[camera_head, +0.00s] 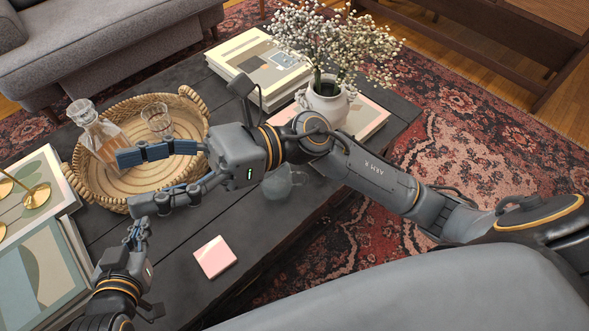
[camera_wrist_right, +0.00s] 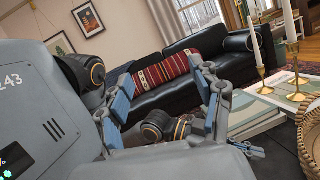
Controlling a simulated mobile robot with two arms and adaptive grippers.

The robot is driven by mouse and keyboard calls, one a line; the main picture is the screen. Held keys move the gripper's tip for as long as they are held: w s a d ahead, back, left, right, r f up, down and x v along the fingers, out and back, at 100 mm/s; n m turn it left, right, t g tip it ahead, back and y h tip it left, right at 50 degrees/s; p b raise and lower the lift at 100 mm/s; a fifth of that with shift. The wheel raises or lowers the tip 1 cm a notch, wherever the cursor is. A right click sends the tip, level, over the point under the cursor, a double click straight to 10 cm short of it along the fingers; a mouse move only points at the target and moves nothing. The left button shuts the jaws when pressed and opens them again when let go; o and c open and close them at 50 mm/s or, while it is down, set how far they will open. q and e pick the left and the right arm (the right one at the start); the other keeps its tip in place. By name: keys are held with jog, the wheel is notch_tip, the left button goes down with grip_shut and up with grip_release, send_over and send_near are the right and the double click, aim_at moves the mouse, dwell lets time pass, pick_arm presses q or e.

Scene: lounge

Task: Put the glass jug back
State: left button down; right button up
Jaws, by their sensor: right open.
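A clear glass jug (camera_head: 281,184) stands on the dark table, partly hidden behind my right gripper and arm. My right gripper (camera_head: 128,182) is open and empty, with its fingers spread above the woven tray (camera_head: 88,190), left of the jug. Its spread fingers also show in the right wrist view (camera_wrist_right: 162,80). The tray holds a stoppered glass decanter (camera_head: 99,136) with amber liquid and a drinking glass (camera_head: 157,121). My left gripper (camera_head: 137,233) is near the tray's front edge; its fingers are too close together in the view to tell their state.
A pink coaster (camera_head: 214,257) lies on the front of the table. Books (camera_head: 45,270) and gold candle holders (camera_head: 36,195) are at the left. A white flower vase (camera_head: 326,100) and more books (camera_head: 262,66) stand at the back. Bare tabletop surrounds the coaster.

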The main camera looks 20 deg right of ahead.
jog(key=w+d+r+m+t+y, duration=0.3)
jog(key=w+r+m+t, duration=0.1)
jog(key=m+t, duration=0.4)
jog(key=w+d+f+m+t+h, duration=0.3)
jog(key=w+d+m+t+h, duration=0.4)
jog(key=m, duration=0.7)
jog(key=w+d+f+m+t+h, duration=0.2)
jog(key=d+f+m+t+h, duration=0.2)
jog(key=m+t+h, duration=0.75)
jog(key=s+d+f+m+g+h, duration=0.1)
jog(key=s+d+f+m+g, duration=0.1)
jog(key=f+m+g, duration=0.3)
jog(key=s+d+f+m+g+h, duration=0.2)
jog(key=d+f+m+g, duration=0.3)
jog(key=f+m, duration=0.7)
notch_tip(320, 180, down, 4)
jog(key=shift+s+d+r+m+g, duration=0.25)
jog(key=shift+s+m+g, duration=0.1)
jog(key=shift+s+g, duration=0.35)
jog(key=shift+a, duration=0.1)
